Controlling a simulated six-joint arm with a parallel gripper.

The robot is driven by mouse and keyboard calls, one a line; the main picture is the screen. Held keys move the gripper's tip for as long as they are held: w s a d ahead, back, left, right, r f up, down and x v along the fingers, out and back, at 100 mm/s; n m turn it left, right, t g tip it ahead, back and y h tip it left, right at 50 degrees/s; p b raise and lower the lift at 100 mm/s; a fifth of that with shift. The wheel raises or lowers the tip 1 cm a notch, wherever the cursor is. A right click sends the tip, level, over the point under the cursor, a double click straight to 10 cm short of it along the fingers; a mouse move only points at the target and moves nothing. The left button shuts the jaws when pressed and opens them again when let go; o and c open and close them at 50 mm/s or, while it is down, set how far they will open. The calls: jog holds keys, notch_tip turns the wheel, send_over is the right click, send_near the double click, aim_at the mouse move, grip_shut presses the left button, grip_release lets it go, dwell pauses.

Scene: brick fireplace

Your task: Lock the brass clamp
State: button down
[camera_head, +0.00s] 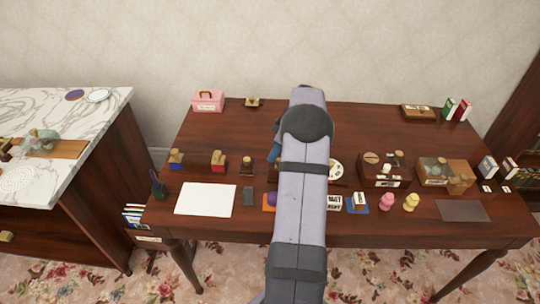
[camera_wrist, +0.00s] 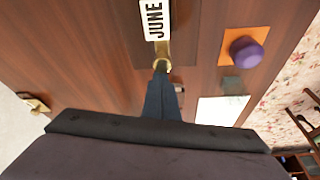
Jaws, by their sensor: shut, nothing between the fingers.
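In the wrist view, a brass clamp (camera_wrist: 163,52) lies just beyond my fingertips. It has a strip and a rounded, ring-like end, and sits beside a white card reading JUNE (camera_wrist: 154,20) on a darker board. My gripper (camera_wrist: 161,72) is shut and empty, its dark blue fingers pointing at the rounded end. The tips overlap that end in the picture; I cannot tell whether they touch it. Whether the clamp is open or locked is not clear.
A purple knob on an orange square (camera_wrist: 229,67) is to the right, near a white sheet (camera_wrist: 222,112). Another brass item (camera_wrist: 35,105) lies left. In the head view, several small objects stand along the wooden table (camera_head: 370,120); its back middle is fairly clear.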

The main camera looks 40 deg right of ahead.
jog(key=shift+s+d, duration=0.15)
jog(key=shift+d, duration=0.05)
jog(key=w+a, duration=0.2)
jog(key=w, duration=0.1)
jog(key=shift+w+p, duration=0.15)
jog(key=shift+p, duration=0.2)
jog(key=b+v, duration=0.1)
jog(key=v, duration=0.8)
jog(key=shift+a+r+b, duration=0.15)
jog(key=shift+r+b, duration=0.15)
jog(key=shift+r, duration=0.15)
jog(key=shift+w, duration=0.1)
